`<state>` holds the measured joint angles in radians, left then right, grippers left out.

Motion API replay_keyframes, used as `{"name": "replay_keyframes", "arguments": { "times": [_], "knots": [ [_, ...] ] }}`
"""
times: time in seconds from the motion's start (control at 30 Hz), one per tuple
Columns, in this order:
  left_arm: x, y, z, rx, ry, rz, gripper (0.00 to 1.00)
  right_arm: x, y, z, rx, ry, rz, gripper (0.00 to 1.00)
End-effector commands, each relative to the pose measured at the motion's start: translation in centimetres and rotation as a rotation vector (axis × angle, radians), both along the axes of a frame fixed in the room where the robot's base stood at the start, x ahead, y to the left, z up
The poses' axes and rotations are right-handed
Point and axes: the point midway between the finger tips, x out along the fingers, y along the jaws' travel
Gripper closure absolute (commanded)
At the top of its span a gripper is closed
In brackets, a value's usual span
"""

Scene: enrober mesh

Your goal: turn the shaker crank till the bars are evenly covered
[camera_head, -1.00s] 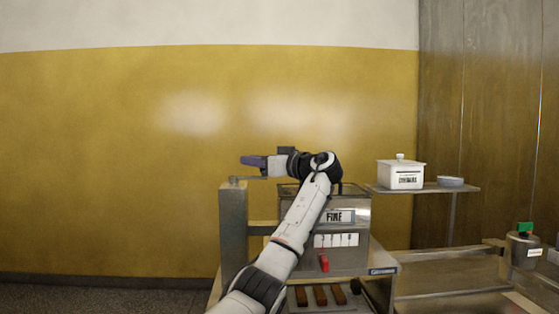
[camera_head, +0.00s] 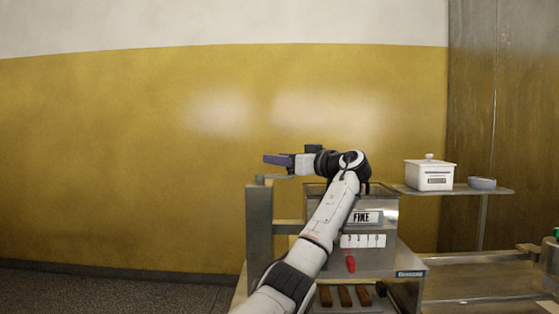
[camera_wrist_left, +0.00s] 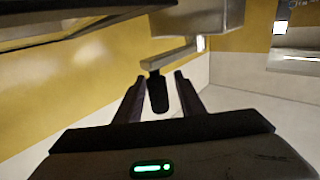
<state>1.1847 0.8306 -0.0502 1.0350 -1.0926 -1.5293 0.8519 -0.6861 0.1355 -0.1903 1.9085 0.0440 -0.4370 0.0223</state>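The shaker (camera_head: 385,215), a metal box marked FINE, stands in the middle of the head view. Its crank arm (camera_head: 273,177) lies on top of a grey post (camera_head: 259,230) at its left. My left gripper (camera_head: 272,159) is at the crank, pointing left. In the left wrist view the crank's dark handle (camera_wrist_left: 158,95) stands between the two fingers of my left gripper (camera_wrist_left: 159,77), with a narrow gap on each side. Several brown bars (camera_head: 346,297) lie below the shaker, partly hidden by my left arm; their covering is too small to judge. My right gripper is out of view.
A red tab (camera_head: 350,264) and a white counter strip (camera_head: 363,240) are on the shaker's front. A white lidded box (camera_head: 430,177) and a small bowl (camera_head: 482,183) stand on a shelf at right. The yellow wall (camera_head: 130,160) is behind.

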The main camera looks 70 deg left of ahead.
Motion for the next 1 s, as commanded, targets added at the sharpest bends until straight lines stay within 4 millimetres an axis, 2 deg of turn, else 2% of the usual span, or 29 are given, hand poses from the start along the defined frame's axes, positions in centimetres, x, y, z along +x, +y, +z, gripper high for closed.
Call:
{"name": "replay_keyframes", "arguments": {
  "times": [0.17, 0.4, 0.53, 0.7, 0.97, 1.0],
  "knots": [
    [0.0, 0.0, 2.1, -0.002, -0.005, 0.000, 0.64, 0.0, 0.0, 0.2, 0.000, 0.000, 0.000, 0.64],
    [0.0, 0.0, 6.8, -0.002, -0.004, 0.000, 0.64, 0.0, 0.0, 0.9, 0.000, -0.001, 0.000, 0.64],
    [-0.1, 0.0, 8.7, -0.001, -0.001, 0.000, 0.64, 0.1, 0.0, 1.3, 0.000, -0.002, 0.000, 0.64],
    [0.0, 0.0, 9.9, 0.000, 0.001, 0.000, 0.64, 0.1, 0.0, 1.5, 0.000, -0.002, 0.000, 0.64],
    [0.0, 0.0, 9.9, 0.000, 0.002, 0.001, 0.64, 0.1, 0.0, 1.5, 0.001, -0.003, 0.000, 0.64],
    [0.0, 0.0, 9.9, 0.001, 0.001, 0.001, 0.68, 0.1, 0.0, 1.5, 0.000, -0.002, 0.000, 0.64]
  ]
}}
